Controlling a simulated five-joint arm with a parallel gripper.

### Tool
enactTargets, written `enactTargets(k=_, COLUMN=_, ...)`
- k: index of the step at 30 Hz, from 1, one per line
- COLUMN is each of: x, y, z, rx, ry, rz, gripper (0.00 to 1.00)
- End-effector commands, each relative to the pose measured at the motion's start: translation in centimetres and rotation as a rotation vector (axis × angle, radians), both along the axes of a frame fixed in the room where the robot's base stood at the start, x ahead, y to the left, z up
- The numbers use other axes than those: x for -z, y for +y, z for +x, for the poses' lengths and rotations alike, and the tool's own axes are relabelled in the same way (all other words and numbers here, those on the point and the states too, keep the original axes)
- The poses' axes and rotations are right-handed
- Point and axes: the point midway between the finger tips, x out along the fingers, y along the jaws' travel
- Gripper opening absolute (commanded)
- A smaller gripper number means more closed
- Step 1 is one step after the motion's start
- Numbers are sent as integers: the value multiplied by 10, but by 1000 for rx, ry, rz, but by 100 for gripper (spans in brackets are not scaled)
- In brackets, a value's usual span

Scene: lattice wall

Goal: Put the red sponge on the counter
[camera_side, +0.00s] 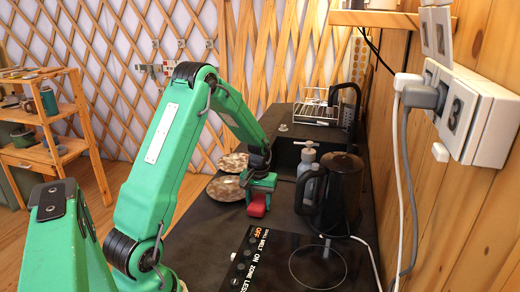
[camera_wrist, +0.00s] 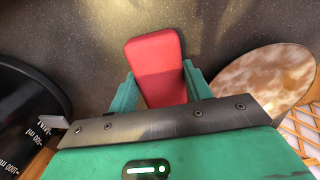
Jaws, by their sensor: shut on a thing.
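The red sponge (camera_side: 257,204) is between the fingers of my gripper (camera_side: 260,187), over the dark counter (camera_side: 222,244). In the wrist view the sponge (camera_wrist: 155,68) is a red block with rounded corners, and the green fingers of my gripper (camera_wrist: 158,88) are shut on its two sides. The speckled dark counter (camera_wrist: 215,25) lies beyond it. I cannot tell whether the sponge touches the counter or is just above it.
Two mottled round plates (camera_side: 225,188) lie left of the gripper; one plate (camera_wrist: 265,78) shows in the wrist view. A grey bottle (camera_side: 305,170) and a black kettle (camera_side: 338,193) stand to the right. A cooktop (camera_side: 300,264) is nearer, a wire rack (camera_side: 318,107) farther back.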

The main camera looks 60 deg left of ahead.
Motion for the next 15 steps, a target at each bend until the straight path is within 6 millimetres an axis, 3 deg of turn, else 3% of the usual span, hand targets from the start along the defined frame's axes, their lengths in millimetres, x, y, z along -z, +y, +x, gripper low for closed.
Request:
enactTargets(k=14, x=6, y=0, z=0, rx=0, ry=-1, rz=1, gripper=28)
enactTargets(k=15, x=7, y=0, z=0, rx=0, ry=-1, rz=1, gripper=51)
